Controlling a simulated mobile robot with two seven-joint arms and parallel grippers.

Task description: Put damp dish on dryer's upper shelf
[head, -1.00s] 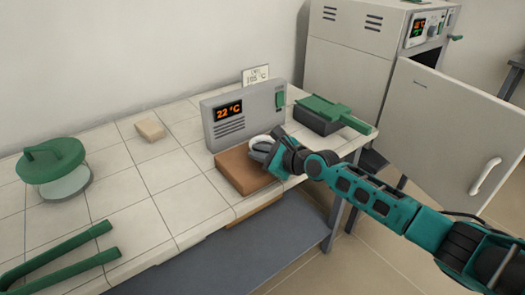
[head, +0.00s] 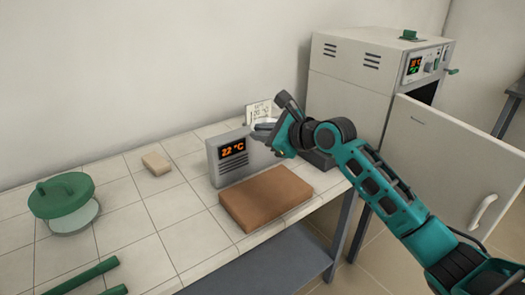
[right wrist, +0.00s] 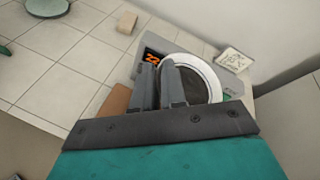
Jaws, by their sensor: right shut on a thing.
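My right gripper (head: 268,130) is shut on the dish (right wrist: 203,78), a round white-rimmed dish with a dark inside. In the head view the dish is mostly hidden by the gripper. The dryer (head: 355,75) is the pale cabinet at the back right, with a lit panel. Its door (head: 450,160) stands open toward me. Its shelves are hidden behind my right arm and the door. My left gripper is not in view.
A brown block (head: 265,196) lies bare on the tiled bench. A green-lidded glass jar (head: 62,200), a small beige block (head: 156,162) and green tongs (head: 85,277) are to the left. A small card (head: 258,112) stands behind the display unit. The open door juts out on the right.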

